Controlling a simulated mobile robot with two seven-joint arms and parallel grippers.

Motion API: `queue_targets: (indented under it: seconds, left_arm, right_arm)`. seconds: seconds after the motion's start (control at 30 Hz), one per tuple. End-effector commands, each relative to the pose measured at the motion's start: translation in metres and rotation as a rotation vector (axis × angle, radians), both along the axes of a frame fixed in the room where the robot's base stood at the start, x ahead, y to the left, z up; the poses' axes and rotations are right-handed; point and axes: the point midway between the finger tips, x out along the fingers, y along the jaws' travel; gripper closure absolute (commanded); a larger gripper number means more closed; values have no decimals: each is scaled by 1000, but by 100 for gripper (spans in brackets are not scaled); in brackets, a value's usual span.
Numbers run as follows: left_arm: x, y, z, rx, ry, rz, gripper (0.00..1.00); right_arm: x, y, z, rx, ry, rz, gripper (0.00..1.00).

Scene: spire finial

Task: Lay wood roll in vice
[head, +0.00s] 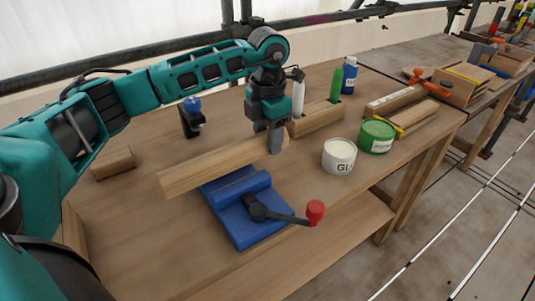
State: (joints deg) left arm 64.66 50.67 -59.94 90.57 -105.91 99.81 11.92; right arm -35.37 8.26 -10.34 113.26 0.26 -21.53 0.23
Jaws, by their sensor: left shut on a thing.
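The wood roll (212,166) is a long pale wooden bar. It lies slantwise in the head view, across the far side of the blue vice (256,222). My left gripper (271,141) points down and is shut on the wood roll near its right end. The bar hides part of the vice's far side. I cannot tell whether the bar touches the vice or hangs above it. The vice has a dark handle with a red knob (315,210) toward the right. My right gripper is not in view.
A glue tin (339,158) and a green tin (377,137) stand right of the vice. A wooden holder (316,120) with bottles is behind. A small wood block (113,163) lies at left. The front bench (150,240) left of the vice is clear.

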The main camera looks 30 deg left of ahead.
Motion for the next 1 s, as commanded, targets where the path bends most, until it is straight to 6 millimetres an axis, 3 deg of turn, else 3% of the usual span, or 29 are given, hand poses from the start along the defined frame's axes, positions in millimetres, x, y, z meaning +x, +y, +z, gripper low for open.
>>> queue_targets:
  seconds: [0.17, 0.4, 0.77, 0.8, 1.0]
  left_arm:
    - [0, 0, -12, -1, 1, -1, 91]
    - [0, -1, -46, -1, 2, -1, 91]
    - [0, -1, -51, -1, -1, -1, 91]
    - [0, -1, -51, -1, -1, -1, 50]
    - [0, -1, -50, -1, 0, -1, 31]
  right_arm:
    - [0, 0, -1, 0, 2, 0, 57]
    - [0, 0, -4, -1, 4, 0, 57]
    - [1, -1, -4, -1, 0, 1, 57]
    - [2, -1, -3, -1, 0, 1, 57]
    - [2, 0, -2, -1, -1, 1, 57]
